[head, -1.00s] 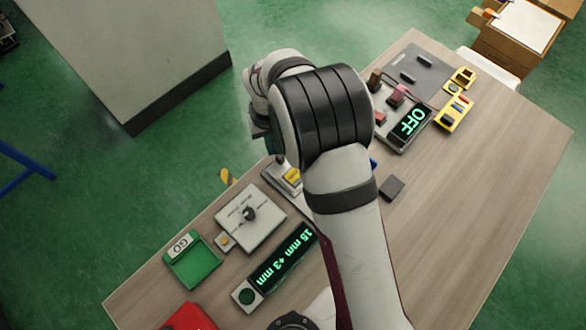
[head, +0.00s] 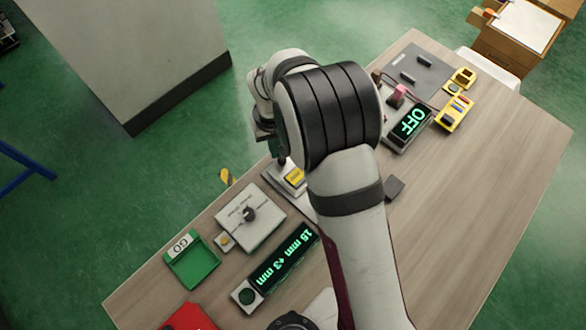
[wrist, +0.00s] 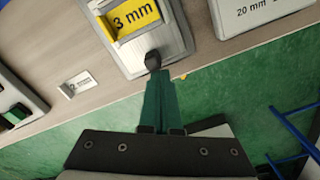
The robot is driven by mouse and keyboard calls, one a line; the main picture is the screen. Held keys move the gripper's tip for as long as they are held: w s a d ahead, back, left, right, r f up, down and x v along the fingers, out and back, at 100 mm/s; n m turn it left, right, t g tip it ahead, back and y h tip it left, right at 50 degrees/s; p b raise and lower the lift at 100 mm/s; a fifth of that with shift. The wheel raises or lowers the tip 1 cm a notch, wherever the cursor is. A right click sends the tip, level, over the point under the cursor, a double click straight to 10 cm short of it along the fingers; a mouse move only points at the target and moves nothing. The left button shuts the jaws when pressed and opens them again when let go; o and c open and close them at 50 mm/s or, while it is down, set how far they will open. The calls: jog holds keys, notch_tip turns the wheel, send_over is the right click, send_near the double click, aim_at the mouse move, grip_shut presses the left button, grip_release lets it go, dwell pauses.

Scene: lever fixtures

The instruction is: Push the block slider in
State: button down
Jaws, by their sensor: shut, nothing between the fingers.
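The block slider (head: 295,177) is a yellow block in a light grey frame, partly hidden behind my arm in the head view. In the wrist view the yellow block (wrist: 136,16) reads "3 mm" and sits in its grey frame (wrist: 172,45). A small dark knob (wrist: 153,60) stands at the frame's near edge. My gripper (wrist: 158,80) is shut and empty, its green fingers together with their tips right by the knob. I cannot tell whether they touch it. In the head view my gripper (head: 281,158) is just beyond the frame, mostly hidden by my arm.
A white plate with a dial (head: 250,216) lies beside the slider, with a "15 mm +3 mm" display (head: 284,262) and a green GO tray (head: 193,262) nearby. An "OFF" display unit (head: 411,123) stands on the other side.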

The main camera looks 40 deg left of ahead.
jog(key=shift+d, duration=3.65)
jog(key=shift+a, duration=0.4)
jog(key=shift+r, duration=0.25)
notch_tip(320, 180, up, 8)
jog(key=shift+f, duration=0.25)
